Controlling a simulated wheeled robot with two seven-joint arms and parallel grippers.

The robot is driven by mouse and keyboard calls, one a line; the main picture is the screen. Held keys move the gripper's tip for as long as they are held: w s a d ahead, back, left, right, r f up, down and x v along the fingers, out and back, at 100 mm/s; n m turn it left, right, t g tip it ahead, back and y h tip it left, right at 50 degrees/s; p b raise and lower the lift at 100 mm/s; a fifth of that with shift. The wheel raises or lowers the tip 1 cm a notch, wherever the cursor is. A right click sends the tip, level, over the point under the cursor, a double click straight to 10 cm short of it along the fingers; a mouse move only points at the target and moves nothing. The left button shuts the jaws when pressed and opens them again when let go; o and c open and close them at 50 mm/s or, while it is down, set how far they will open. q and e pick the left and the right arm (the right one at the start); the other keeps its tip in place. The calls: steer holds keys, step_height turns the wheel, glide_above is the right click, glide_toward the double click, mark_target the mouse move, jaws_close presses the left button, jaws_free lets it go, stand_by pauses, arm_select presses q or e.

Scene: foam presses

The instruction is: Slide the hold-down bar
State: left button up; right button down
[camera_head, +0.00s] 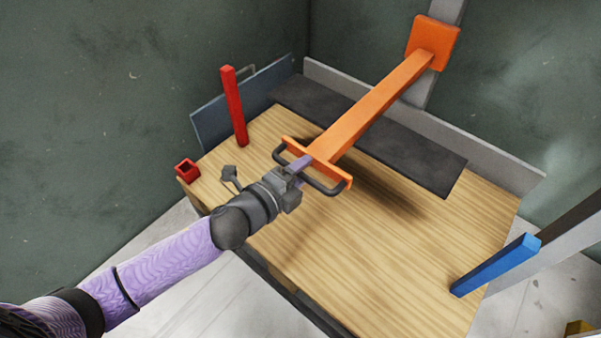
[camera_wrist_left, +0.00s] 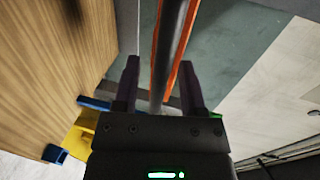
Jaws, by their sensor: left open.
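The orange hold-down bar (camera_head: 375,105) reaches out over the wooden table from an orange block (camera_head: 433,42) on a grey upright at the back. Its front end has an orange crosspiece carrying a dark handle (camera_head: 310,175). My left gripper (camera_head: 298,166) is at this handle. In the left wrist view the dark handle rod (camera_wrist_left: 172,50) passes between the two open fingers (camera_wrist_left: 156,85), with the orange crosspiece behind it. Whether a finger touches the rod I cannot tell. My right gripper is in neither view.
A red post (camera_head: 234,105) and a small red socket (camera_head: 187,170) stand at the wooden table's (camera_head: 390,260) left side. A blue bar (camera_head: 497,264) slants at the right edge. A dark strip (camera_head: 420,158) lies along the back. The front right tabletop is clear.

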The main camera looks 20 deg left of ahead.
arm_select(q)
jaws_close()
stand_by(1.4)
